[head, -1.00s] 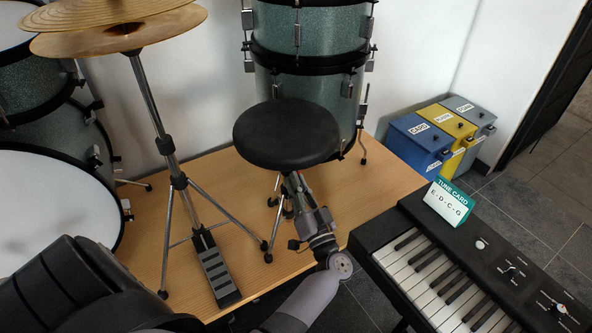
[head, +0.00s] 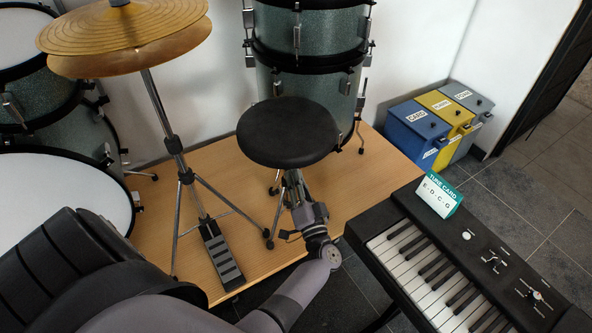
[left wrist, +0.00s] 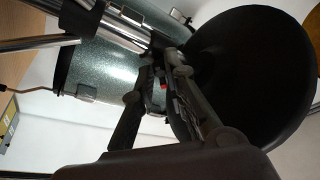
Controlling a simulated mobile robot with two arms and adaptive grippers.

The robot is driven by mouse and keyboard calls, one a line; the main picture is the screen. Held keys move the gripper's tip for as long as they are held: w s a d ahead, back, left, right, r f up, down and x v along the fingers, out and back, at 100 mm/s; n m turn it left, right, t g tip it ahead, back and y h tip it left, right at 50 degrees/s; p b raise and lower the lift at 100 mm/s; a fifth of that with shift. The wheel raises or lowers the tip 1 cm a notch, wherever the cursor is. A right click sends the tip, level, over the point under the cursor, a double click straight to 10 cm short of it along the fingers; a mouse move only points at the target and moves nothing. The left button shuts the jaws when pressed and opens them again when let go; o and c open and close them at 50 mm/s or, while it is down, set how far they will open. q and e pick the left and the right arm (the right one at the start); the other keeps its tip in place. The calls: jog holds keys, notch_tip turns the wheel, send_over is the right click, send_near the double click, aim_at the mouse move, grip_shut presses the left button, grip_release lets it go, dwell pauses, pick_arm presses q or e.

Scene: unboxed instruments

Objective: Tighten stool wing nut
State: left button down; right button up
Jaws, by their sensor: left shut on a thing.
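The stool has a round black seat (head: 288,132) and a chrome post and legs, and stands upright on the wooden platform (head: 240,195). In the left wrist view the seat's underside (left wrist: 245,70) fills the right side. My left gripper (head: 294,188) is under the seat's front edge at the stool post. In the left wrist view my left gripper (left wrist: 168,62) is shut at the post, around the small fitting there. The wing nut itself is mostly hidden between the fingers; a small red spot shows beside them. My right gripper is not in view.
A cymbal stand with a pedal (head: 220,258) is left of the stool, with drums (head: 305,95) behind. A keyboard (head: 450,270) with a tune card (head: 439,195) is at right. Blue (head: 415,135), yellow and grey bins stand behind it.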

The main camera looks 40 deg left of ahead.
pick_arm(q)
jog(key=m+h+p, duration=0.1)
jog(key=m+p, duration=0.1)
jog(key=p, duration=0.1)
jog(key=m+h+p, duration=0.1)
jog(key=m+p, duration=0.2)
jog(key=p, duration=0.1)
jog(key=shift+r, duration=0.15)
jog(key=shift+r+m+p, duration=0.3)
jog(key=shift+m+p, duration=0.1)
jog(key=shift+p, duration=0.45)
jog(key=c, duration=2)
grip_release()
jog(key=shift+f, duration=0.25)
jog(key=o, duration=0.4)
jog(key=shift+c, duration=0.2)
jog(key=shift+s+d, duration=0.1)
jog(key=shift+d, duration=0.05)
